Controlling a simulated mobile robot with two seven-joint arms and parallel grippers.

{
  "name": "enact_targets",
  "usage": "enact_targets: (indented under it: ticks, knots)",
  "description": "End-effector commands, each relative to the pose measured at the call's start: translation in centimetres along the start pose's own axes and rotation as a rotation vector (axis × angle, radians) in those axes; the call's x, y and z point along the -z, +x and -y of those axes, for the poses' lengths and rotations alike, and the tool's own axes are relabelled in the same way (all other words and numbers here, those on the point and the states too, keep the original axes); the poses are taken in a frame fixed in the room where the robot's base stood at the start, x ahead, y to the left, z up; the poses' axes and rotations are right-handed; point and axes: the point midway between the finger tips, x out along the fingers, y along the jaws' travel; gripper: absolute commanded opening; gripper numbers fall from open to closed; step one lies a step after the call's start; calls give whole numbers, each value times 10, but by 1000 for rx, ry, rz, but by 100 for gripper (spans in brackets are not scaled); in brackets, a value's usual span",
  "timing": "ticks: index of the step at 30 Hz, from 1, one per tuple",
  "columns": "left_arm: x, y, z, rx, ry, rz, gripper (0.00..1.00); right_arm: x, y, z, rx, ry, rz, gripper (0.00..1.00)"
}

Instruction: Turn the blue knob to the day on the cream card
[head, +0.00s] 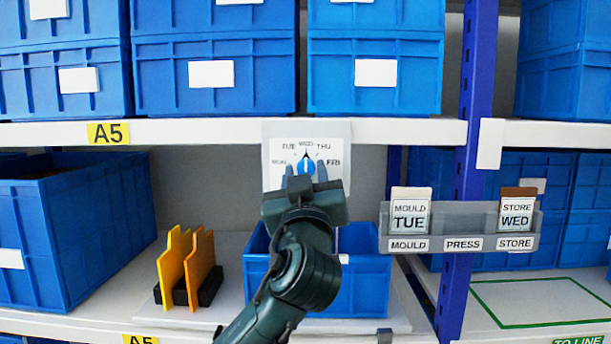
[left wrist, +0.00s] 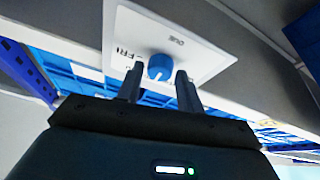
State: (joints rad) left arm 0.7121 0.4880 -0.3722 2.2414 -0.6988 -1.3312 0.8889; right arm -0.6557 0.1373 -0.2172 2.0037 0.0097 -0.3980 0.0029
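The blue knob (head: 306,167) sits on a white dial plate (head: 333,178) on the shelf edge, lettered MON, TUE, WED, THU and FRI. Its pointer looks upright, toward WED. My left gripper (head: 306,174) is in front of the dial, its fingers open on either side of the knob. In the left wrist view the knob (left wrist: 160,67) shows between the fingertips (left wrist: 158,77), with small gaps. A card reading MOULD TUE (head: 409,212) with a tan top and one reading STORE WED (head: 516,210) with a brown top stand in a grey holder. My right gripper is not in view.
The grey holder (head: 462,242) has an empty-looking middle slot labelled PRESS. A blue bin (head: 368,280) stands below the dial behind my arm. Yellow and orange dividers (head: 174,265) stand left of it. A blue upright post (head: 477,80) is to the right.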

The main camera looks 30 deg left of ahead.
Motion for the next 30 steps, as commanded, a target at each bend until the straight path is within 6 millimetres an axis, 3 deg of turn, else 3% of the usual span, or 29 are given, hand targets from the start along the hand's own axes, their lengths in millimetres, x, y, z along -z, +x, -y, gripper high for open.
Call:
enact_targets:
  ticks: [11, 20, 30]
  knots:
    - [0, 0, 0, 0, 0, 0, 5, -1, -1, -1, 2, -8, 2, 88]
    - [-2, -1, 0, 16, -42, -1, 5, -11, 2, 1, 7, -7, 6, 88]
    - [-6, -3, -2, 97, -251, -9, 5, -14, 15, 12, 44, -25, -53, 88]
